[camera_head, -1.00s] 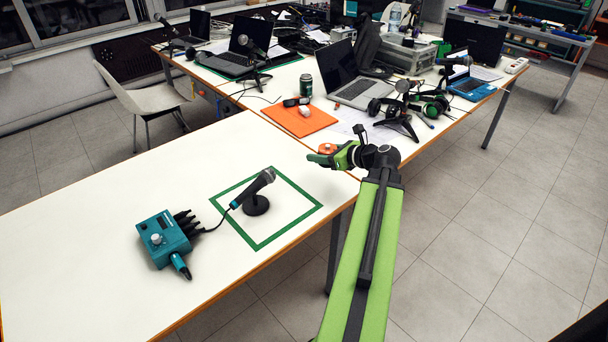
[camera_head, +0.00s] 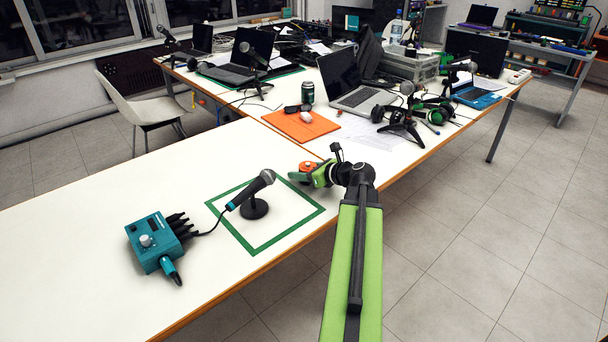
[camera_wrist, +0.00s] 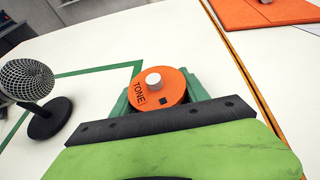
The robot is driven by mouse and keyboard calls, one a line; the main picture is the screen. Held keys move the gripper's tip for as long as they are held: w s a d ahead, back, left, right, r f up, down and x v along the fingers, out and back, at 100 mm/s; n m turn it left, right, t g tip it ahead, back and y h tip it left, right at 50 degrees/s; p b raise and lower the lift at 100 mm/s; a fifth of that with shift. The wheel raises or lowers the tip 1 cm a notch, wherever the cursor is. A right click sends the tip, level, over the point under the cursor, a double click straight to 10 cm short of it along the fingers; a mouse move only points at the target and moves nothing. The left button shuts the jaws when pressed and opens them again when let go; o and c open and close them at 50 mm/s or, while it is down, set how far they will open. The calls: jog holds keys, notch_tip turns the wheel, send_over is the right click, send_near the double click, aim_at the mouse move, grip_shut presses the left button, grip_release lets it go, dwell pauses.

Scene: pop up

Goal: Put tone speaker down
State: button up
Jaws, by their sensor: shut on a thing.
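The tone speaker is a round orange disc with a white knob and the word TONE (camera_wrist: 174,88); it also shows in the head view (camera_head: 308,166). My gripper (camera_wrist: 160,98) is shut on it, with a green finger at each side. In the head view my gripper (camera_head: 312,175) is over the white table's right part, just behind the green tape square (camera_head: 308,217). In the wrist view the speaker overlaps a corner of the tape. Its underside is hidden, so I cannot tell whether it touches the table (camera_head: 75,235).
A microphone on a stand (camera_head: 254,207) stands inside the square, left of my gripper. Its cable runs to a teal box (camera_head: 150,243). An orange mat (camera_head: 300,125), laptop (camera_head: 350,85) and headset (camera_head: 400,120) lie on the far table. The near table's left part is clear.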

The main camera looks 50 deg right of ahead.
jog(key=shift+f, duration=0.15)
jog(key=o, duration=1.5)
jog(key=shift+r, duration=0.2)
jog(key=p+v, duration=0.4)
jog(key=v, duration=0.7)
jog(key=shift+s+d+r, duration=0.1)
jog(key=shift+d+r, duration=0.05)
jog(key=shift+d, duration=0.05)
jog(key=shift+s+d+p, duration=0.15)
jog(key=shift+s+p, duration=0.1)
jog(key=shift+p, duration=0.05)
